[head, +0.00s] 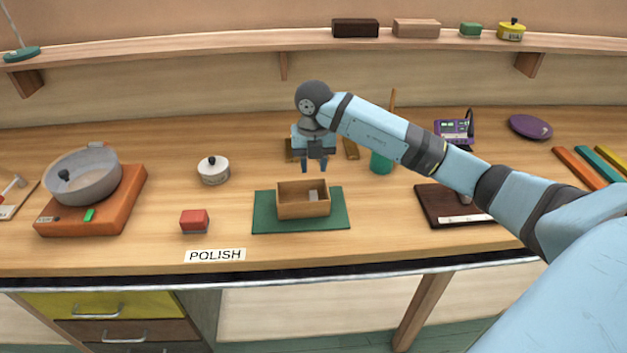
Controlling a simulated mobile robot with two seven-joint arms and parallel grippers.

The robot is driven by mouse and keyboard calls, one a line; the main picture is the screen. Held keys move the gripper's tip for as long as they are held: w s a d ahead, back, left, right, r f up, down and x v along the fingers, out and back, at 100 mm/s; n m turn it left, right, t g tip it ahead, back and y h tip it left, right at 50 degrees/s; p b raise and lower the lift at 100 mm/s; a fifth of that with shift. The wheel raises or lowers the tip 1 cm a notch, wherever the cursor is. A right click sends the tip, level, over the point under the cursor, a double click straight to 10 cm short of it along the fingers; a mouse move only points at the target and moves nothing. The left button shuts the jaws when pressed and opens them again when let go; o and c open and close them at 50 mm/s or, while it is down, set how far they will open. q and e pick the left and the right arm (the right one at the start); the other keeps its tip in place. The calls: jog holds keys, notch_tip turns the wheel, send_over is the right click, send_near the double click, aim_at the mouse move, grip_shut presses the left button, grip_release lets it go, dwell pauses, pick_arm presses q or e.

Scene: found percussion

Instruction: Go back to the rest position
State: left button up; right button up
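My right gripper (315,165) hangs pointing down from my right arm, which reaches in from the right side of the head view. Its two fingertips are apart, with nothing visible between them. It is above or just behind a small open wooden box (303,208). The box stands on a dark green mat (266,222) and has a small grey piece (313,196) inside. I cannot tell the exact height of the fingers over the box. My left gripper is not in the view.
A green cup (381,162), a dark board (437,205) and a purple device (454,131) are near my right arm. A shelf (200,47) runs behind.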

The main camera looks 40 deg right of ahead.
notch_tip(320, 180, up, 2)
jog(key=shift+r, duration=0.1)
dwell(0.5)
